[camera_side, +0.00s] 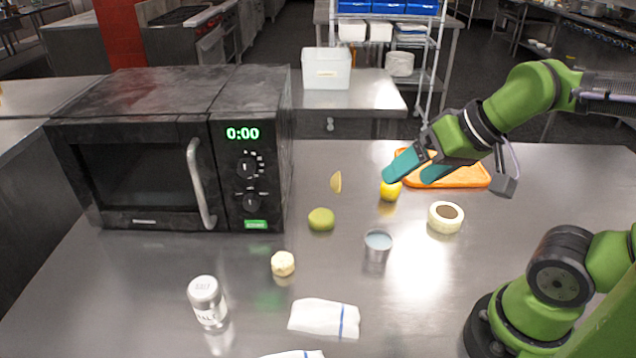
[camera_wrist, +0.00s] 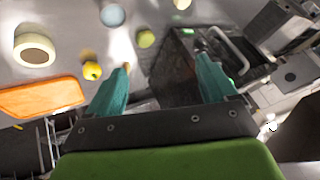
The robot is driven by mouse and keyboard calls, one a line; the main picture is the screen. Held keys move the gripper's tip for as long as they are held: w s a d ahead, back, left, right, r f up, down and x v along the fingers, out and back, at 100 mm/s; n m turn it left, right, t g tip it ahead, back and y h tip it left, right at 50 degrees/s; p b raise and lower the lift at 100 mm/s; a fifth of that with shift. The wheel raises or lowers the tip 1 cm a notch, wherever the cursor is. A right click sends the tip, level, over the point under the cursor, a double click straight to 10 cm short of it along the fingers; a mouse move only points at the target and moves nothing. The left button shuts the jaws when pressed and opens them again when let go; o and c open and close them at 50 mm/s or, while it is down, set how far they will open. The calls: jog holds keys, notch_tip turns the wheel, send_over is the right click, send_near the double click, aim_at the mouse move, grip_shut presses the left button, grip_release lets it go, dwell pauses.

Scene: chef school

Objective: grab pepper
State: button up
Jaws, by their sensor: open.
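No item is clearly a pepper. A round yellow item (camera_side: 390,190), which may be the pepper, sits on the steel table below my gripper. In the wrist view the yellow item (camera_wrist: 92,71) lies left of the left finger, with a small dark spot on it. My gripper (camera_side: 411,175) has two teal fingers, spread apart with nothing between them. It is above the table near the orange board. In the wrist view my gripper (camera_wrist: 164,65) points towards the table and the microwave. A white shaker (camera_side: 207,301) with SALT lettering stands at the front left.
A black microwave (camera_side: 150,150) stands at the left. An orange board (camera_side: 462,178) lies behind the gripper. A metal cup (camera_side: 378,246), a round cream container (camera_side: 446,217), a green item (camera_side: 321,219), a yellow wedge (camera_side: 336,182), a pale lump (camera_side: 283,263) and a white cloth (camera_side: 325,318) are spread around.

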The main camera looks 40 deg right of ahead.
jog(key=shift+f, duration=0.1)
jog(key=m+g+h, duration=0.3)
jog(key=g+h, duration=0.1)
send_near(390, 189)
jog(key=d+f, duration=0.2)
jog(key=f, duration=0.1)
jog(key=w+d+f, duration=0.1)
jog(key=f, duration=0.1)
jog(key=shift+f, duration=0.1)
jog(key=shift+t+h, duration=0.3)
jog(key=shift+w+a+x, duration=0.15)
jog(key=shift+x, duration=1.25)
jog(key=shift+w+a+x, duration=0.1)
jog(key=shift+w+x, duration=0.1)
jog(key=shift+x, duration=1.15)
jog(key=c, duration=1.1)
